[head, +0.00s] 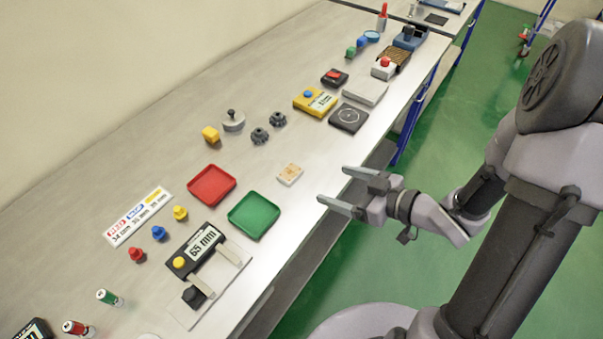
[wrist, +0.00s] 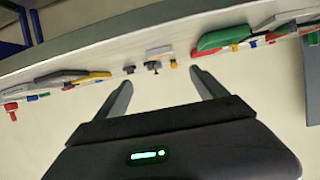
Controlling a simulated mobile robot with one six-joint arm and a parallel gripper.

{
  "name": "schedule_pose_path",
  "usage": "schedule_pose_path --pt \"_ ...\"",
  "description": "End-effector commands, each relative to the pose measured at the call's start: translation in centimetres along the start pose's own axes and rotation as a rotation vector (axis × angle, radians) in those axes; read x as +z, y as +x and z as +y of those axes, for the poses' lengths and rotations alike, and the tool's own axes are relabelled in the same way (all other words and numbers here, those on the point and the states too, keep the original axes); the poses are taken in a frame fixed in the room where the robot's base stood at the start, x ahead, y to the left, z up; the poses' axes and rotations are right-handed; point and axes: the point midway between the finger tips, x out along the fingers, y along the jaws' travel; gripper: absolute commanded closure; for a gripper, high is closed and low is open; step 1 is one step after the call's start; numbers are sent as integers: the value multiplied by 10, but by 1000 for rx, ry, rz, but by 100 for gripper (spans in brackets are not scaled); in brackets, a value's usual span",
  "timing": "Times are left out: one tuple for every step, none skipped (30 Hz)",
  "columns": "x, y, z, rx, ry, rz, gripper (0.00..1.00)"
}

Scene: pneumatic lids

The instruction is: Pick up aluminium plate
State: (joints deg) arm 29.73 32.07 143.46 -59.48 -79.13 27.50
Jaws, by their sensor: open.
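A light grey flat slab (head: 365,92), which looks like the aluminium plate, lies on the bench behind a black square pad in the head view. I cannot tell its material for certain. My gripper (head: 333,185) is open and empty, held near the bench's front edge with its fingers pointing left. The slab is farther up the bench, apart from the gripper. In the wrist view my gripper (wrist: 157,88) shows two spread fingers with nothing between them.
A small beige block (head: 290,173) lies left of my fingers. The black pad (head: 348,118) and a yellow device (head: 315,101) crowd the slab. Bare bench lies between block and pad.

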Motion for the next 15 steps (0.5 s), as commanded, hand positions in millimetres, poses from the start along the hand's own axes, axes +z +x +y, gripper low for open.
schedule_pose_path --pt "6 18 -2 -7 -5 -1 18" --pt "7 28 -2 -7 -6 -1 18" --pt "7 40 -2 -6 -7 -1 18" --pt "7 50 -2 -6 -7 -1 18" --pt "7 58 -2 -6 -6 -1 18" --pt "6 70 -1 -5 -6 -2 18" --pt "6 77 -2 -4 -5 -2 18" --pt "6 84 -2 -4 -5 -1 18" --pt "5 91 -1 -2 -6 -1 18" --pt "4 96 -1 -1 -6 -2 18" --pt "4 99 0 1 -4 -2 18" --pt "3 102 0 1 -4 -2 18" --pt "3 105 -1 0 -4 -2 18" --pt "3 110 -1 0 -5 -2 18" --pt "3 118 -3 0 -6 -1 18"
